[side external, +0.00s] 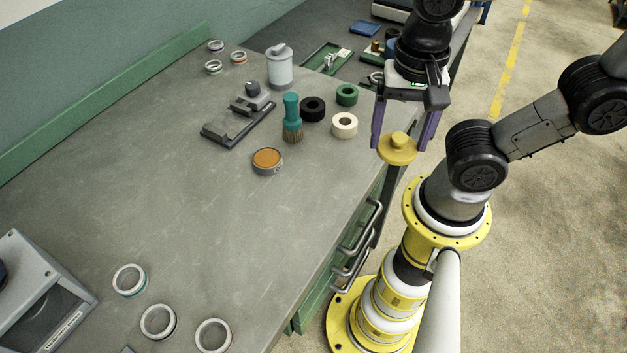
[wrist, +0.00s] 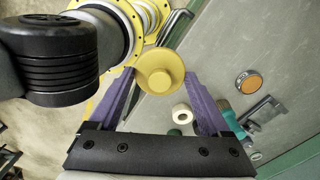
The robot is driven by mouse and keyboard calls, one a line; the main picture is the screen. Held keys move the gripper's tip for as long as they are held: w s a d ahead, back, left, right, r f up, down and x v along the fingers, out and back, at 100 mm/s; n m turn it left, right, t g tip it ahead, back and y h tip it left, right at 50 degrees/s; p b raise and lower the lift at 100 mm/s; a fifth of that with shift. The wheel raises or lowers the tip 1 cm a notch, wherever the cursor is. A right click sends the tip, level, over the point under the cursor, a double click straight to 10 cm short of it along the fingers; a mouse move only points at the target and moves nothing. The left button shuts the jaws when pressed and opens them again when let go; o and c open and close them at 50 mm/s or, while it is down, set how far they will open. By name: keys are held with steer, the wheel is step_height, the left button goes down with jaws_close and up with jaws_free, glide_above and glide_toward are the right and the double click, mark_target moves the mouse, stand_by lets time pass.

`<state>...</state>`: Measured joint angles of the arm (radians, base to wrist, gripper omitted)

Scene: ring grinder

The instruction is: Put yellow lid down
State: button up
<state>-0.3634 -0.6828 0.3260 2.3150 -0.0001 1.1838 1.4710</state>
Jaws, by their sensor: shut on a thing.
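The yellow lid (side external: 397,149) is a round disc with a small knob on top. My gripper (side external: 400,142) is shut on it, with one purple finger on each side. In the side external view the lid hangs over the right edge of the workbench (side external: 200,230), with the bench leg and floor behind it. In the wrist view the lid (wrist: 160,70) sits between the fingertips, knob toward the camera. A round tin with orange-brown contents (side external: 267,161) stands on the bench to the left of the lid. I cannot tell the lid's exact height above the bench.
A teal-handled brush (side external: 292,118), black roll (side external: 313,109), white roll (side external: 344,125) and green roll (side external: 347,95) stand near the tin. A grey fixture (side external: 238,120) and bottle (side external: 279,68) are behind. Several rings lie at front left. The bench middle is clear.

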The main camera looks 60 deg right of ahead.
steer(key=w+a+f, duration=0.3)
steer(key=w+f, duration=0.1)
steer(key=w, duration=0.4)
glide_above(313, 186)
steer(key=f, duration=0.5)
steer(key=shift+s+f, duration=0.1)
steer(key=shift+s, duration=0.15)
steer(key=shift+w+f, duration=0.2)
steer(key=shift+f, duration=1.55)
steer(key=shift+f, duration=0.1)
steer(key=o, duration=1.1)
steer(key=shift+o, duration=0.2)
